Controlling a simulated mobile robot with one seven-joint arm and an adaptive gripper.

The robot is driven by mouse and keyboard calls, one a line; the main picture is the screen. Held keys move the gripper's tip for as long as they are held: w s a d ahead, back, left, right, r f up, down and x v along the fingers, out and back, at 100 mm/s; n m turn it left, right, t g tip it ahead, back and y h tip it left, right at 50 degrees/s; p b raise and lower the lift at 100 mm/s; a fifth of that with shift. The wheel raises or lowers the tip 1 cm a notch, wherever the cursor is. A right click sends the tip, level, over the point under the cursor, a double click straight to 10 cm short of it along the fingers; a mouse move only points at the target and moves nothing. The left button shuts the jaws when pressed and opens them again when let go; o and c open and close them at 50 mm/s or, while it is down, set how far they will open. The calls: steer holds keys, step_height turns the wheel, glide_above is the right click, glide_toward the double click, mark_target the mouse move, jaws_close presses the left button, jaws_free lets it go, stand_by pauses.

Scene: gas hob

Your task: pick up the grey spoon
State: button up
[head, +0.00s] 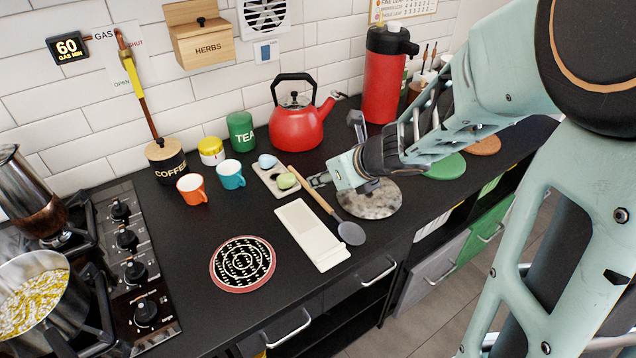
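The grey spoon (351,233) has a round grey head and a long wooden handle. It lies slantwise, its handle running up and left toward the small tray and its head by the right edge of a white flat rest (300,222). My gripper (317,180) reaches in from the right, with its fingertips low over the counter just right of the upper handle. The fingers are small and seen from the side, so their opening and any contact with the handle cannot be made out.
A stone disc (378,203) lies under and beside my gripper. A small tray (262,174) with two egg-like items, a red kettle (296,128) and two mugs stand behind and left. A round trivet (226,278) lies in front. The hob with a pot (50,300) is at left.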

mark_target(305, 182)
steer(key=b+x, duration=0.3)
steer(key=x, duration=0.7)
steer(key=shift+a+b, duration=0.1)
steer(key=shift+b, duration=0.2)
steer(key=shift+c, duration=0.2)
steer(key=c, duration=0.5)
steer(key=shift+w, duration=0.1)
jaws_close()
